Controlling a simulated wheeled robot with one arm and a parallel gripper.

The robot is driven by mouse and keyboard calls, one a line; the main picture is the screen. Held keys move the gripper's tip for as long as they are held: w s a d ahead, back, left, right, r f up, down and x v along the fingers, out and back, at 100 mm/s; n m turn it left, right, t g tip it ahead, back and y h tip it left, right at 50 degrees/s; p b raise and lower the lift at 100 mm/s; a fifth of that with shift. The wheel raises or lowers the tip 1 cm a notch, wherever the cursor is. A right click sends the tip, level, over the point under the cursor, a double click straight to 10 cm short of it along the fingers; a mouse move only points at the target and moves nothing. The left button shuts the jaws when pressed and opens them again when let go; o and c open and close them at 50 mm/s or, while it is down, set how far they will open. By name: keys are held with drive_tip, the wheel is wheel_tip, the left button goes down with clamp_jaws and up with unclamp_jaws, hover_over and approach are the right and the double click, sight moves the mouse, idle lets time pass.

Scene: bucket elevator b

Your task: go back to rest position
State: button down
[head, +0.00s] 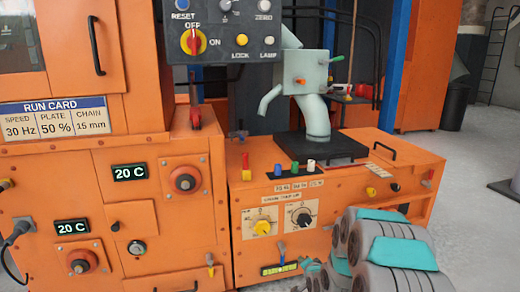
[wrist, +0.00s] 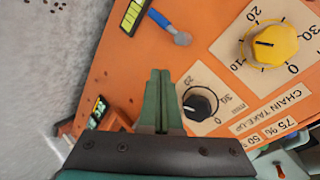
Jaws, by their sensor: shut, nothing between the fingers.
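My gripper (head: 306,264) is at the lower right of the head view, in front of the low orange cabinet (head: 350,210). In the wrist view its two green fingers (wrist: 160,74) are together, with nothing between them. The fingertips lie beside the black knob (wrist: 200,103) in that view; I cannot tell how large the gap to the panel is. My grey and teal arm fills the lower right of the head view and hides part of the cabinet's front.
The yellow knob (head: 263,227) and a blue-tipped lever (wrist: 170,28) are close by on the panel. A green level strip (head: 280,269) is below. A control box (head: 225,30) overhangs the cabinets.

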drive_tip(key=s+d+r+n+g+h+p, duration=0.1)
drive_tip(key=s+r+n+g+p, duration=0.2)
drive_tip(key=s+r, duration=0.65)
drive_tip(key=s+r+n+g+h+p, duration=0.1)
drive_tip(key=s+r+n+g, duration=0.35)
drive_tip(key=s, duration=0.85)
drive_tip(key=s+r+n+g+p, duration=0.1)
drive_tip(key=s+r, duration=0.3)
drive_tip(key=s, duration=0.6)
drive_tip(key=s+r+g+p, duration=0.1)
drive_tip(key=s+r+g, duration=0.2)
drive_tip(key=s, duration=0.7)
drive_tip(key=s+a+r+n+g+p, duration=0.1)
drive_tip(key=s+r+g, duration=0.1)
drive_tip(key=s+r, duration=0.4)
drive_tip(key=s, duration=0.5)
drive_tip(key=shift+r+n+g+p, duration=0.3)
drive_tip(key=shift+n+g+p, duration=0.05)
drive_tip(key=shift+a, duration=0.1)
